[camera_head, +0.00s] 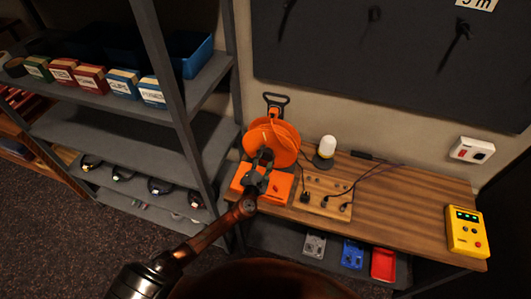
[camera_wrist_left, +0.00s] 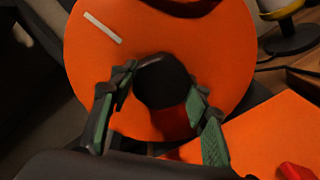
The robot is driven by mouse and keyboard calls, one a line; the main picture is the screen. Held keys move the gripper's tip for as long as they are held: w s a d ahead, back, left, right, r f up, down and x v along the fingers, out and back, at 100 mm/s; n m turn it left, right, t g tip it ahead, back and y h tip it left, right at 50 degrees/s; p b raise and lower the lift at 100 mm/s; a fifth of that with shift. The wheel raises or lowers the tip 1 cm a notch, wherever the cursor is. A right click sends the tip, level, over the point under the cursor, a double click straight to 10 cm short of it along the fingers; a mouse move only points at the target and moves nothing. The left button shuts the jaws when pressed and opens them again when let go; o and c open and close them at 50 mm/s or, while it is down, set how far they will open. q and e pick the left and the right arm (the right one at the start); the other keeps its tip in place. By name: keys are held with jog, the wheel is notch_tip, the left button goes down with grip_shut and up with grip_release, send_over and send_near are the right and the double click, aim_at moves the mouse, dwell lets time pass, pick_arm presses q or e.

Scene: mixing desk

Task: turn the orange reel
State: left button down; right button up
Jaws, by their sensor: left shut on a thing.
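The orange reel (camera_head: 286,138) stands upright on an orange base (camera_head: 278,189) at the left end of the wooden desk. Its round face fills much of the left wrist view (camera_wrist_left: 225,60), with a short white stripe near its upper left edge. A black knob (camera_wrist_left: 163,78) sticks out from the face. My left gripper (camera_head: 262,160) is in front of the reel, its green-padded fingers on either side of the knob and shut on it. The gripper hides the lower part of the reel in the head view. My right gripper is not in view.
A grey shelf rack (camera_head: 172,75) with labelled boxes stands left of the reel. A white-topped lamp (camera_head: 326,148) and a wooden board (camera_head: 322,196) with black plugs are to the right. A yellow device (camera_head: 465,231) sits at the desk's right end. Mid-right desk is fairly clear.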

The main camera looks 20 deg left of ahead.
pick_arm(q)
jog(key=shift+m+p, duration=1)
jog(key=shift+m, duration=0.3)
jog(key=c, duration=1.1)
grip_release()
jog(key=s, duration=0.8)
jog(key=s+d, duration=0.1)
jog(key=s, duration=0.3)
